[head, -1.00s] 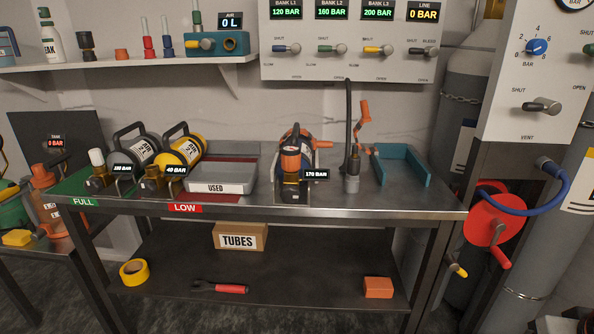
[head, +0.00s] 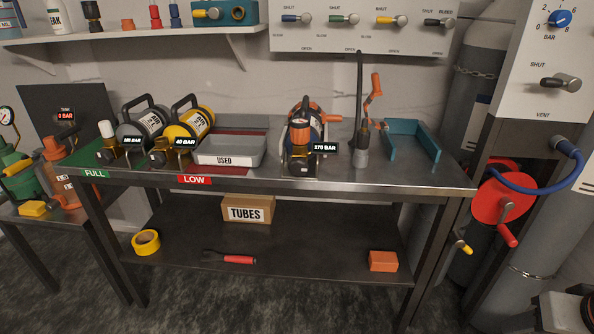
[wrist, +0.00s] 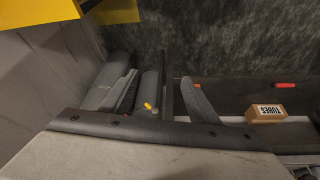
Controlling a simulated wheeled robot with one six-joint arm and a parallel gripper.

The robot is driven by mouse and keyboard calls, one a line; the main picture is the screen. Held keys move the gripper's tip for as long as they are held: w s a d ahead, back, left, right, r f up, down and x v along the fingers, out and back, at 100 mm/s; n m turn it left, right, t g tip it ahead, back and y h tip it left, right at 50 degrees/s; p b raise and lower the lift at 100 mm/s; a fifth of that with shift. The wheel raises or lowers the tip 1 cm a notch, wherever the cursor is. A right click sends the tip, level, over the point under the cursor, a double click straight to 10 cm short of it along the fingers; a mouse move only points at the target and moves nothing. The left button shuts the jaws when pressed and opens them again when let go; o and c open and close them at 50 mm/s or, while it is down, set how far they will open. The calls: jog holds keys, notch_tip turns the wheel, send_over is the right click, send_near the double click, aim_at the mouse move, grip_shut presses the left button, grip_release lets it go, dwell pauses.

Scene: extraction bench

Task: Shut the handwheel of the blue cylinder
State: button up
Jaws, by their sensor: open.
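The blue cylinder (head: 318,125) lies on the bench right of centre in the head view, partly hidden by the fittings at its front.
A grey cylinder (head: 142,122) and a yellow cylinder (head: 196,120) lie to the left, beside the USED tray (head: 229,160). Right of the blue cylinder stand an upright tool with an orange crank (head: 375,88) and a teal holder (head: 424,143). A red reel (head: 495,195) is beyond the bench.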

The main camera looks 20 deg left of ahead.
aim_at(298, 170)
jog(key=w+a+n+t+h, duration=0.1)
jog(key=w+a+n+h, duration=0.3)
jog(key=n, duration=0.5)
jog(key=w+a+n+h, duration=0.2)
jog(key=w+n, duration=0.3)
jog(key=n, duration=0.3)
jog(key=w+a+r+n+t, duration=0.2)
jog(key=a+n+t, duration=0.1)
jog(key=a+n, duration=0.25)
jog(key=w+a+r+n+t, duration=0.2)
jog(key=w+a+r+n, duration=0.15)
jog(key=a, duration=0.35)
jog(key=s+a+r+n+t+y, duration=0.1)
jog(key=s+a+n+t+y, duration=0.25)
jog(key=a, duration=0.55)
jog(key=s+a+r+n+t+y, duration=0.1)
jog(key=s+a+r+n+y, duration=0.2)
jog(key=a+n, duration=0.45)
jog(key=s+a+n+t+y, duration=0.2)
jog(key=s+a+n+y, duration=0.25)
jog(key=a, duration=0.65)
jog(key=shift+m+h, duration=0.35)
jog(key=shift+h, duration=0.15)
jog(key=x, duration=1.7)
jog(key=shift+r, duration=0.25)
jog(key=c, duration=1)
